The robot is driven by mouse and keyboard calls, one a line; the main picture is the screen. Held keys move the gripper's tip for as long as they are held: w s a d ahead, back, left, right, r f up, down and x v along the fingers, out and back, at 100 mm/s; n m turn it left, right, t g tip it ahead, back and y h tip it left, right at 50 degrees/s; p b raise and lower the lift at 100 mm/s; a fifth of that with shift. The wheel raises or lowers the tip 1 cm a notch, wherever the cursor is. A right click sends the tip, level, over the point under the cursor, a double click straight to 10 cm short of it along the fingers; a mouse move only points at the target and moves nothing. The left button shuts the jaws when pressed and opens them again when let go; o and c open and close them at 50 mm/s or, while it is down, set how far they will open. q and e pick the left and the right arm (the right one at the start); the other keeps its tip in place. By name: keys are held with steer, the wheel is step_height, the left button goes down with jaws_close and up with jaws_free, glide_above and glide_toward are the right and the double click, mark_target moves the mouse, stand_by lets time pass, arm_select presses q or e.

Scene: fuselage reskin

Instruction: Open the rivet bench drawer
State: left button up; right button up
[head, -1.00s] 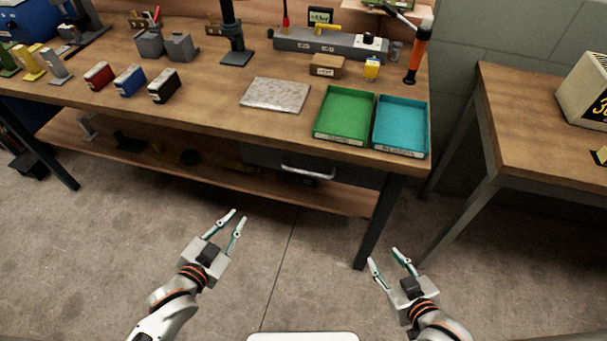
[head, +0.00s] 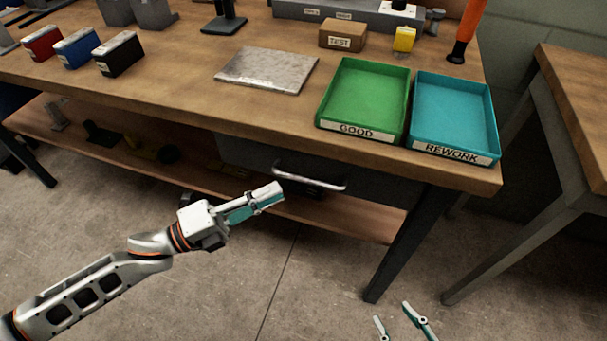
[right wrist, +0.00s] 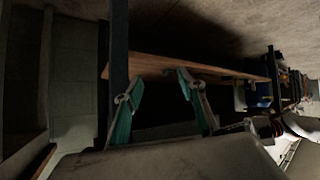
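The rivet bench drawer (head: 380,187) is a dark grey box under the bench top, with its front close beneath the front edge; it looks closed. Its silver bar handle (head: 309,178) is in plain view. My left gripper (head: 268,196) is turned side-on, pointing right, just below and left of the handle and apart from it in the picture. Its fingers overlap, so their gap is hidden. My right gripper (head: 392,313) is low at the bottom edge, right of the drawer. In the right wrist view its fingers (right wrist: 152,88) are spread and empty.
On the bench top (head: 170,95) stand a green GOOD tray (head: 365,95), a blue REWORK tray (head: 455,115) and a grey plate (head: 267,70). A bench leg (head: 405,245) stands right of the drawer. A lower shelf (head: 350,220) runs beneath. The floor in front is clear.

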mark_target(302, 177)
arm_select(q)
steer(key=x, duration=0.7)
steer(key=shift+w+d+r, duration=0.1)
steer(key=shift+d+r, duration=0.15)
steer(key=shift+d, duration=0.1)
jaws_close()
